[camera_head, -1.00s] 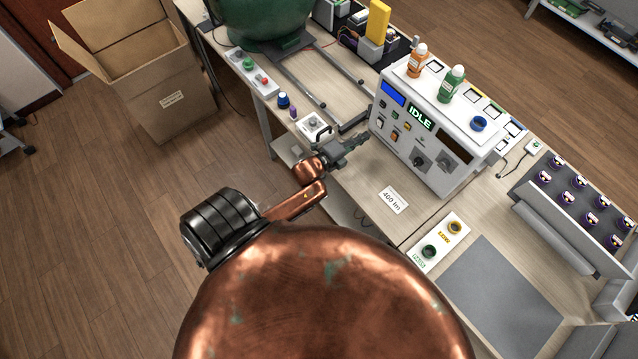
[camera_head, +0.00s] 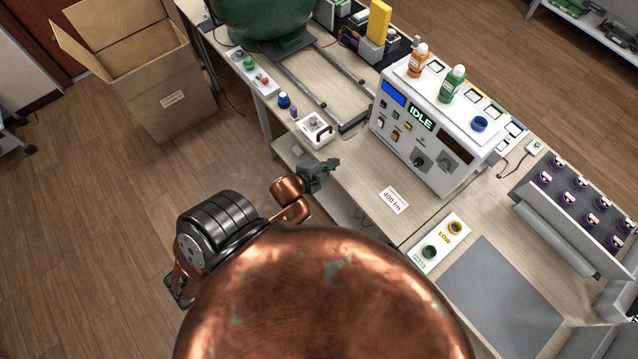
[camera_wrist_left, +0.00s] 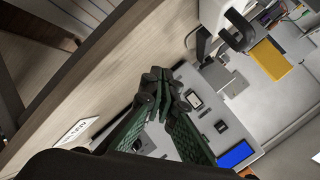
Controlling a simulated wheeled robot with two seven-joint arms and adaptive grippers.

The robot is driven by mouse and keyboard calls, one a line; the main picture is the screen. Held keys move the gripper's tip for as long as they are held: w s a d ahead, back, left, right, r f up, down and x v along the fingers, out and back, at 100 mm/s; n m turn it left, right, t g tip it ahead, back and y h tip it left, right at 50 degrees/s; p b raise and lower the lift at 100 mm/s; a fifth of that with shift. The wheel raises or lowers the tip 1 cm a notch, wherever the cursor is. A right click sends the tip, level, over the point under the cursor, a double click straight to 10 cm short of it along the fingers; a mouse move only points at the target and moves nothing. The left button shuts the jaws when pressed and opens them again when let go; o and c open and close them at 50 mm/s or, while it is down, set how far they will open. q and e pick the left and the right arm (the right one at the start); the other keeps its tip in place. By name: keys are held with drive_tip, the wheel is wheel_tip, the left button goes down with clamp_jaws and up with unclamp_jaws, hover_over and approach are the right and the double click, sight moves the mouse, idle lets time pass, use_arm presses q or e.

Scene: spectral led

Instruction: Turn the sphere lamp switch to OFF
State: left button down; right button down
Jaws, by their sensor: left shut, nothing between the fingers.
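The white instrument box (camera_head: 440,150) stands on the bench, its front showing a blue screen, an IDLE display, small switches (camera_head: 381,122) and two dark knobs (camera_head: 421,161). I cannot read which control is the sphere lamp switch. In the left wrist view, the box front (camera_wrist_left: 215,110) shows a dark rocker-like switch (camera_wrist_left: 194,101) beyond the fingers. The green sphere (camera_head: 262,18) is at the back left. My left gripper (camera_head: 335,164) is shut and empty, apart from the box front, near the bench's front edge. Its closed fingers show in the left wrist view (camera_wrist_left: 160,80). My right gripper is out of view.
A small white box with a knob (camera_head: 315,129) sits left of the instrument. A 400 lm card (camera_head: 393,199) lies on the bench. Orange (camera_head: 416,62) and green (camera_head: 451,85) bottles stand on the instrument. A grey mat (camera_head: 500,297) lies at the right front.

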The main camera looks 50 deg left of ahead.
use_arm(q)
drive_tip(key=s+d+f+n+g, duration=0.1)
drive_tip(key=s+f+n+g, duration=0.4)
drive_tip(key=s+f, duration=0.3)
drive_tip(key=shift+d+f+n, duration=0.2)
drive_tip(key=shift+f+n, duration=0.3)
drive_tip(key=shift+f, duration=1.05)
drive_tip(key=s+d+f+n+g, duration=0.1)
drive_tip(key=s+f, duration=0.2)
drive_tip(key=f, duration=0.5)
drive_tip(key=s+f+g, duration=0.1)
drive_tip(key=s+f, duration=0.2)
drive_tip(key=f, duration=0.5)
drive_tip(key=s+d+f+n+g, duration=0.1)
drive_tip(key=s+f+g, duration=0.1)
drive_tip(key=s+f, duration=0.8)
drive_tip(key=s+d+f+n+g, duration=0.1)
drive_tip(key=s+d+f, duration=0.1)
drive_tip(key=s+f, duration=0.9)
drive_tip(key=s, duration=0.3)
drive_tip(key=shift+g+h, duration=0.4)
drive_tip(key=shift+s, duration=0.1)
